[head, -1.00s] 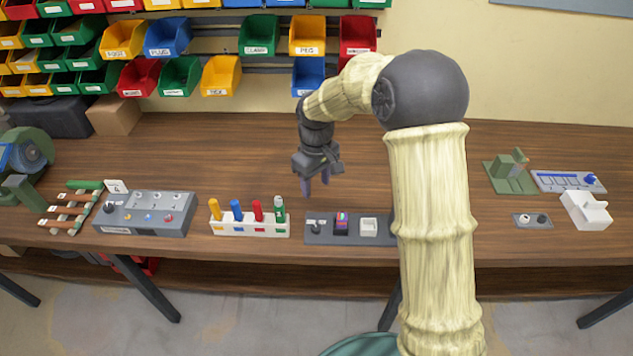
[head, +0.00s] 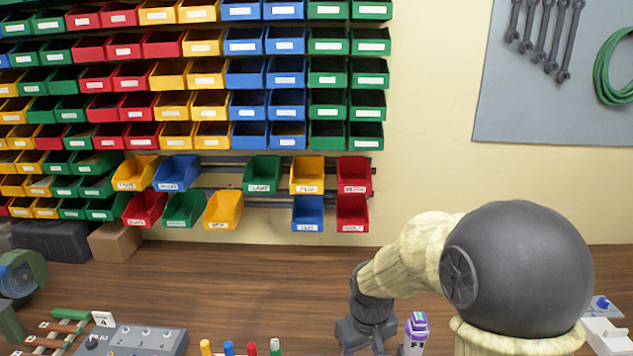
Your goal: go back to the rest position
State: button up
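My gripper (head: 366,334) shows at the bottom edge of the head view, right of centre. Its dark body hangs down and its fingers are cut off below the frame, so I cannot see whether they are open or what is between them. My arm bends down to it from the large dark joint at right. A small purple-topped object with a pale body (head: 415,330) shows just right of the gripper. I cannot tell whether the two touch.
The wooden bench (head: 230,285) is clear behind the coloured pegs (head: 228,348). A grey panel (head: 140,342) lies at lower left, beside a rack (head: 55,330). A white block (head: 608,338) sits at far right. Coloured bins (head: 240,90) fill the wall, beside a tool board (head: 555,80).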

jog(key=s+d+m+t, duration=0.1)
jog(key=s+d+m, duration=0.3)
jog(key=s, duration=0.6)
jog(key=shift+s+d, duration=0.15)
jog(key=shift+d, duration=0.8)
jog(key=shift+r, duration=0.1)
